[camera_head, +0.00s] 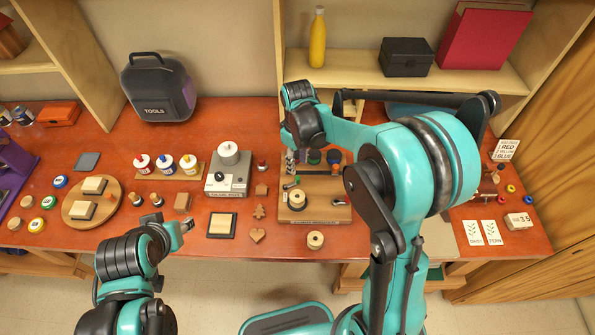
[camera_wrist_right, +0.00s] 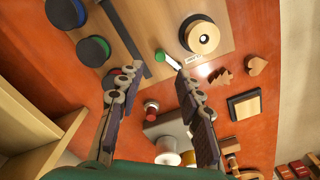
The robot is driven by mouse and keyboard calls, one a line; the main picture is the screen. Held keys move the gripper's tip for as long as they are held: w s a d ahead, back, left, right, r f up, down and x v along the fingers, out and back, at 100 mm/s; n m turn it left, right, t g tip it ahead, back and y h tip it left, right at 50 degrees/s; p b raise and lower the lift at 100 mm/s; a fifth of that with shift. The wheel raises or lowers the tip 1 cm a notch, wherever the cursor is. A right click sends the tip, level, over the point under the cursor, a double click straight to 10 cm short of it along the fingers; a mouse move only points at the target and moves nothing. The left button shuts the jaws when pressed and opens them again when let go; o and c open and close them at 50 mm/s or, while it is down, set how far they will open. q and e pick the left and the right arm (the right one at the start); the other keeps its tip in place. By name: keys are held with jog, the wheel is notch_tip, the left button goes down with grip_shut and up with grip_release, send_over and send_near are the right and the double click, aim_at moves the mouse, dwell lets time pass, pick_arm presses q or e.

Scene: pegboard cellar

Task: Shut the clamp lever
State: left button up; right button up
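The clamp lever (camera_wrist_right: 171,61) shows in the right wrist view as a short pale rod with a green knob (camera_wrist_right: 160,55) on its end. It sits at the edge of a wooden board (camera_wrist_right: 215,14). In the head view the lever (camera_head: 290,185) is small, at the board's left edge. My right gripper (camera_wrist_right: 152,76) is open and empty; its fingertips are just short of the lever, with the knob seen between them. In the head view my right gripper (camera_head: 296,160) hangs over the board's back left. My left gripper (camera_head: 187,225) is at the table's front edge; its opening is unclear.
On the board are a wooden spool (camera_wrist_right: 202,36) and dark discs (camera_wrist_right: 93,51). A grey device (camera_head: 229,178) stands left of the board. A shelf (camera_head: 360,78) rises behind.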

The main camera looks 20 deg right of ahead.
aim_at(298, 177)
notch_tip(298, 177, down, 8)
jog(key=shift+r+b, duration=0.15)
jog(key=shift+b, duration=0.6)
grip_shut()
